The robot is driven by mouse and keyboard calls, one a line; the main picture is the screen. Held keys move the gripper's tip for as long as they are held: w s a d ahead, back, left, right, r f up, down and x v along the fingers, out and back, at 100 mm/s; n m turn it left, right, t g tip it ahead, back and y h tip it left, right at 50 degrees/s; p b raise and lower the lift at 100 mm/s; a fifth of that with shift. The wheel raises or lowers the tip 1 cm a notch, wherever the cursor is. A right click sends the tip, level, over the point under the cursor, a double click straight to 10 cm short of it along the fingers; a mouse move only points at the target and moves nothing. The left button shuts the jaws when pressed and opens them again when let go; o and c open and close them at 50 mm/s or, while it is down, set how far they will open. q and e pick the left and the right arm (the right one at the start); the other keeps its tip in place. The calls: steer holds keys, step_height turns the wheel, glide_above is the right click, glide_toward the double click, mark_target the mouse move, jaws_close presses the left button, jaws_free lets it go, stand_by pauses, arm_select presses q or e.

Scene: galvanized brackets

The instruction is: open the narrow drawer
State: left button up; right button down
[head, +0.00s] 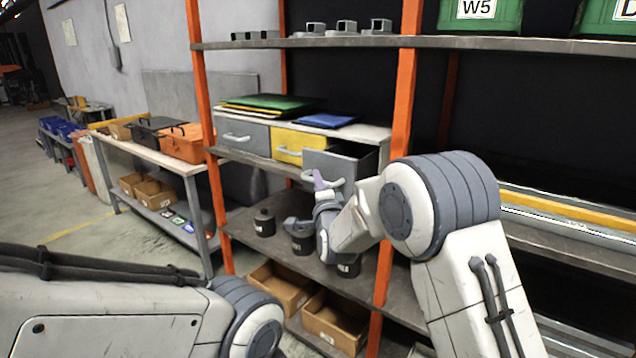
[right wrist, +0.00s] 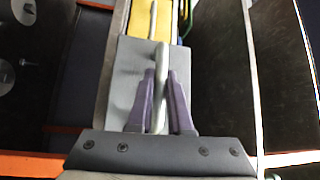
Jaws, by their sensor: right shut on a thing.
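A drawer unit (head: 375,132) on the shelf has a grey left drawer (head: 238,132), a yellow middle drawer (head: 290,142) and a grey right drawer (head: 325,162). The right drawer stands pulled out, its dark inside showing; the other two are shut. My right gripper (head: 319,181) is at its front, with purple fingers shut on its metal handle (head: 338,183). In the right wrist view my fingers (right wrist: 160,103) close around the handle bar (right wrist: 161,62) before the grey drawer front (right wrist: 128,75). My left gripper is outside the view.
Green and yellow sheets (head: 270,103) and a blue one (head: 327,120) lie on the unit. An orange upright (head: 402,100) stands close to my right arm. Dark canisters (head: 264,222) stand on the shelf below, with cardboard boxes (head: 335,322) lower down.

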stand_by(0.8)
steer(key=shift+s+a+f, duration=0.15)
steer(key=shift+s, duration=0.05)
steer(key=s+a+b, duration=0.3)
steer(key=s, duration=0.2)
steer(key=shift+a+b, duration=0.3)
steer(key=shift+b, duration=0.1)
steer(key=c, duration=0.8)
jaws_free()
steer(key=shift+c, duration=0.2)
